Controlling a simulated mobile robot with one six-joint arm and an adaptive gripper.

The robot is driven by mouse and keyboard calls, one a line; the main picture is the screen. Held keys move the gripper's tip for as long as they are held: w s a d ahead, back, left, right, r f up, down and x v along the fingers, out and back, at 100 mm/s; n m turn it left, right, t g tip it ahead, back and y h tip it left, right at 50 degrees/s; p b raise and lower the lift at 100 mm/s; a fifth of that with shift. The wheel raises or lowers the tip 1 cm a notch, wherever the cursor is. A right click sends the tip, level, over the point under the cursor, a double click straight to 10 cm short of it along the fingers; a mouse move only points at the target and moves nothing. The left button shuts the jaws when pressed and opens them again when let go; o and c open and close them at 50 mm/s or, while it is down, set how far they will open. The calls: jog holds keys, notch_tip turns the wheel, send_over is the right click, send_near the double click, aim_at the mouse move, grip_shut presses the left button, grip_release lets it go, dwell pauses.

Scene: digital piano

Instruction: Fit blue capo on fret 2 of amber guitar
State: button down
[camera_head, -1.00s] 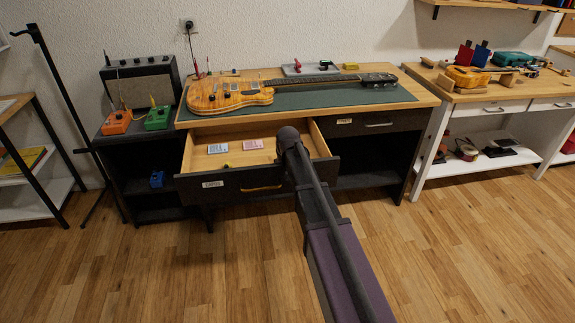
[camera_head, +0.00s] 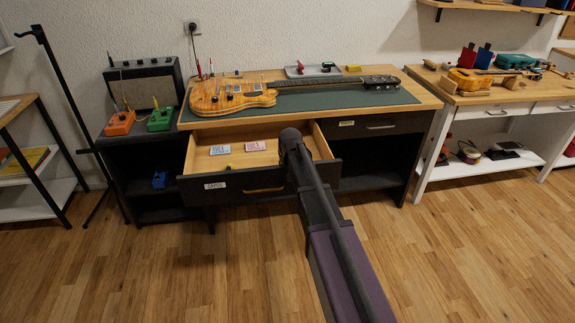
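The amber guitar (camera_head: 232,94) lies on the green mat on the workbench, its body at the left and its dark neck (camera_head: 318,82) pointing right to the headstock. A small grey tray (camera_head: 312,71) behind the neck holds a red item (camera_head: 300,67) and a dark item; I cannot tell whether either is a capo. No clearly blue capo shows on the neck. My arm (camera_head: 318,185) reaches up from the bottom toward the open drawer (camera_head: 232,185), which has a label reading like "CAPOS". My gripper is not visible, probably hidden behind the arm's end.
The open drawer holds a blue-white card (camera_head: 220,149), a pink card (camera_head: 256,146) and a small yellow item (camera_head: 229,166). Orange (camera_head: 119,123) and green (camera_head: 160,119) pedals stand at the left by the amplifier (camera_head: 145,86). A second bench (camera_head: 510,93) stands at the right. Floor in front is clear.

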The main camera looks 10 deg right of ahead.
jog(key=shift+r+p, duration=2.8)
jog(key=shift+r, duration=0.1)
notch_tip(320, 180, up, 40)
jog(key=p, duration=3.9)
jog(key=shift+f+p, duration=0.2)
jog(key=shift+p, duration=0.1)
